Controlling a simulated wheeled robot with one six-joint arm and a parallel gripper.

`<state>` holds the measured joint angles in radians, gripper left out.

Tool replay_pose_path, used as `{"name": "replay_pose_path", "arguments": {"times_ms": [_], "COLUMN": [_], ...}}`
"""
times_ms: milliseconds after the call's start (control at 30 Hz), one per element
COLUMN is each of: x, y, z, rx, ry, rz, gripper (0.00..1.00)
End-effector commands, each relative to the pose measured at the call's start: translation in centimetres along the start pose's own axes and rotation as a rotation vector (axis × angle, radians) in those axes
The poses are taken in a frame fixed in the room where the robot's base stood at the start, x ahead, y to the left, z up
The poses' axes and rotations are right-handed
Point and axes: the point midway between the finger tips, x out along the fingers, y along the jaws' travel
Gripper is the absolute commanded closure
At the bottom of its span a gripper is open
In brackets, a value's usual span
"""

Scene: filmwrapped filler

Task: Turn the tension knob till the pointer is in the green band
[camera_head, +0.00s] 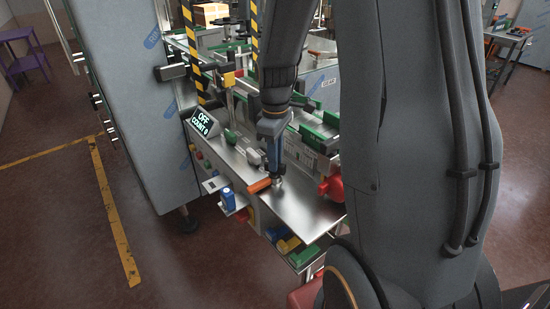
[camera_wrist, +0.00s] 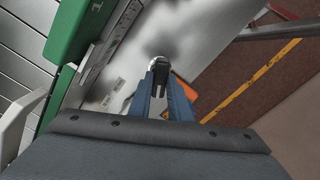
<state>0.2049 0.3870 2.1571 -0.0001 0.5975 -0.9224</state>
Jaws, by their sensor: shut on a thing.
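My gripper (camera_head: 277,174) points down over the steel shelf (camera_head: 312,205) at the front of the machine. It is shut on a small round metal knob (camera_head: 279,181) low at the shelf. In the wrist view my two blue fingers (camera_wrist: 161,78) close around this knob (camera_wrist: 159,63), which has a pale rim and a dark side. The fingers hide part of it. I cannot make out a pointer or a green band in either view.
An orange handle-like thing (camera_head: 260,186) lies just left of my gripper. A red round part (camera_head: 332,188) stands at the shelf's right. A display (camera_head: 203,122) reads OFF, COUNT 0. Green-edged rails (camera_head: 312,133) run behind. A blue item (camera_head: 228,199) sits on a small lower ledge.

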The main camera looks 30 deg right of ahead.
Motion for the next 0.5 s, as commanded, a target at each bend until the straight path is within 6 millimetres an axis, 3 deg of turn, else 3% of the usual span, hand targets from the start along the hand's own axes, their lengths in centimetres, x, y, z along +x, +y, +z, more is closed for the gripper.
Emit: {"name": "replay_pose_path", "arguments": {"times_ms": [267, 300, 400, 500], "x": [-0.09, -0.09, -0.08, -0.05], "y": [0.06, 0.06, 0.05, 0.04], "z": [-0.05, -0.05, -0.04, -0.03], "rx": [0.000, 0.000, 0.001, 0.001], "ry": [0.001, 0.001, 0.001, 0.001], "rz": [0.001, 0.001, 0.001, 0.001], "gripper": [1.00, 0.81, 0.64, 0.64]}}
